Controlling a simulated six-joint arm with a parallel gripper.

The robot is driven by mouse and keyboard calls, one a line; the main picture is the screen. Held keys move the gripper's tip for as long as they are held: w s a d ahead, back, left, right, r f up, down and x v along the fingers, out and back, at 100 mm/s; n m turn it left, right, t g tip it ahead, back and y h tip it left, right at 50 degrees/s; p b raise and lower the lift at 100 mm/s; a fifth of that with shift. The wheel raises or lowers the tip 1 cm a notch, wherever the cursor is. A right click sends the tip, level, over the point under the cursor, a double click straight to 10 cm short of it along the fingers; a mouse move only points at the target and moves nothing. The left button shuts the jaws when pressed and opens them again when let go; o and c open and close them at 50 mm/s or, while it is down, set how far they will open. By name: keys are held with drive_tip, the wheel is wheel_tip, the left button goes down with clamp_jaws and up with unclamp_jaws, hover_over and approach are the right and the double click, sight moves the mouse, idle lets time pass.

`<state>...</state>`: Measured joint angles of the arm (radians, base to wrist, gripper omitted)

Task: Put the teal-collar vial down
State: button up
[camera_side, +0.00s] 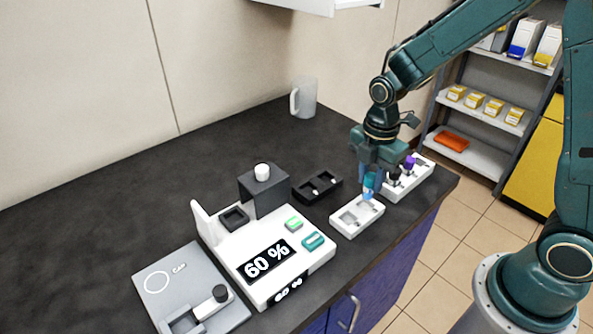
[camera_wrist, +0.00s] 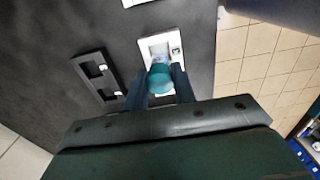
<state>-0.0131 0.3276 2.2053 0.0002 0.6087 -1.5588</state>
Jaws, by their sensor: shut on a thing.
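The teal-collar vial (camera_side: 369,184) is upright between the fingers of my gripper (camera_side: 370,178), which is shut on it. Its lower clear part is at the far end of a white two-well tray (camera_side: 344,232). In the wrist view the vial's teal top (camera_wrist: 160,79) sits between the two fingers of my gripper (camera_wrist: 160,88), with the white tray (camera_wrist: 147,43) beyond it. I cannot tell whether the vial's base touches the tray or is a little above it. The upper part of the vial is partly hidden by the fingers.
A white rack (camera_side: 421,181) with dark- and purple-capped vials stands close behind my gripper. A black two-well tray (camera_side: 318,187) lies to the left. The white device reading 60 % (camera_side: 262,262), a grey CAP plate (camera_side: 165,300) and a mug (camera_side: 304,97) are also on the bench.

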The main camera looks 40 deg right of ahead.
sight(371, 179)
drive_tip(key=shift+f, duration=1.7)
drive_tip(key=shift+f, duration=0.1)
drive_tip(key=o, duration=0.9)
drive_tip(key=shift+o, duration=0.2)
wheel_tip(371, 179, up, 12)
drive_tip(key=shift+f, duration=0.15)
drive_tip(key=shift+r, duration=0.3)
